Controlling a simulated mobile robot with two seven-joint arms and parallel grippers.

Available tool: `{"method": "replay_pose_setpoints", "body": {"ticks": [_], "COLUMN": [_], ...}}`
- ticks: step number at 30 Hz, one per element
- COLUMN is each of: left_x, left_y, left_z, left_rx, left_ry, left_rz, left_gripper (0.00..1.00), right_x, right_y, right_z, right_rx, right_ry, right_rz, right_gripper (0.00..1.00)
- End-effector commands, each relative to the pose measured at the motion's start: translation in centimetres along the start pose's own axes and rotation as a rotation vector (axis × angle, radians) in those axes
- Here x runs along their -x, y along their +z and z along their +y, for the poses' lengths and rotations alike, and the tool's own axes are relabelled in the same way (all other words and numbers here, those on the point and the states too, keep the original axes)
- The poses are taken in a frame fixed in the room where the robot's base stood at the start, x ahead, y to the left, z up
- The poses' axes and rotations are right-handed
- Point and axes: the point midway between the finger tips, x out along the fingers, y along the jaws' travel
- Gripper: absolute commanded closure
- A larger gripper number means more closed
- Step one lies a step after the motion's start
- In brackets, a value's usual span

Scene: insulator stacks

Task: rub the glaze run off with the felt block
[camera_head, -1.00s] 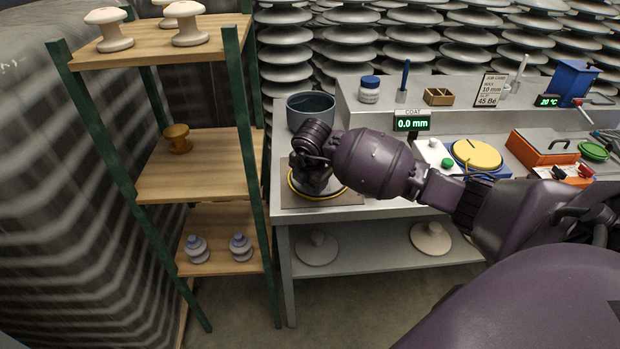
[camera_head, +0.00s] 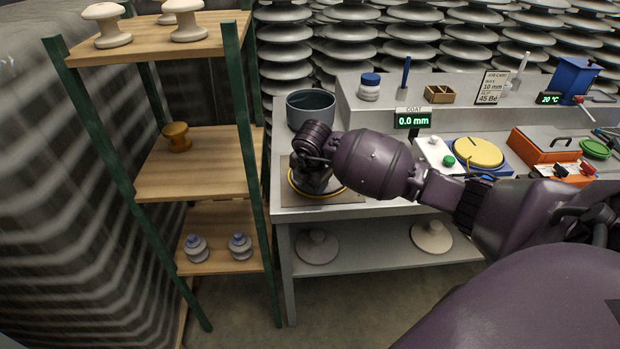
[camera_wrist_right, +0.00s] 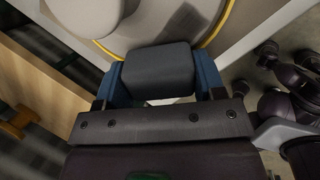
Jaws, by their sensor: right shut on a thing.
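My right gripper (camera_wrist_right: 158,75) is shut on the dark grey felt block (camera_wrist_right: 158,70), which sits between its blue fingers in the right wrist view. A pale, rounded insulator part (camera_wrist_right: 85,14) lies just beyond the block, inside a yellow ring (camera_wrist_right: 228,22). I cannot tell whether the block touches it. In the head view my right gripper (camera_head: 314,184) is over the yellow ring (camera_head: 294,188) at the bench's left end, and the wrist hides most of what stands there. My left gripper is not in view.
A dark pot (camera_head: 311,108) stands just behind my right wrist. A display reading 0.0 mm (camera_head: 412,120) and a yellow round plate (camera_head: 478,152) are to the right. A wooden shelf rack (camera_head: 190,170) with insulators stands close on the left.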

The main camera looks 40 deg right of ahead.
Motion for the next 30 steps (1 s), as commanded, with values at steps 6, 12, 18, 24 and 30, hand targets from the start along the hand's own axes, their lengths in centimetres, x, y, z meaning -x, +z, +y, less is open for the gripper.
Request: {"method": "replay_pose_setpoints", "body": {"ticks": [6,12,18,24,30], "left_x": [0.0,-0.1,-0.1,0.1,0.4], "left_y": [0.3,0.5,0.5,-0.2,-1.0], "left_z": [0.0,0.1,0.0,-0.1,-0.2], "left_rx": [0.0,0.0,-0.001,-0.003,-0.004], "left_ry": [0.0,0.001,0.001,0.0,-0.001], "left_rz": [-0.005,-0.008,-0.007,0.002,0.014], "left_gripper": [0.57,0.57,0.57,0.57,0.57], "right_x": [-0.4,-0.7,-0.8,-0.6,-0.6], "right_y": [0.0,0.0,0.1,0.8,1.9], "right_z": [0.0,0.0,0.0,-0.7,-1.8], "right_rx": [0.0,0.0,0.0,-0.001,-0.001], "right_ry": [0.0,0.0,0.001,0.0,0.0], "right_rz": [0.0,0.0,-0.001,-0.002,-0.002], "right_gripper": [0.56,0.56,0.56,0.56,0.56]}}
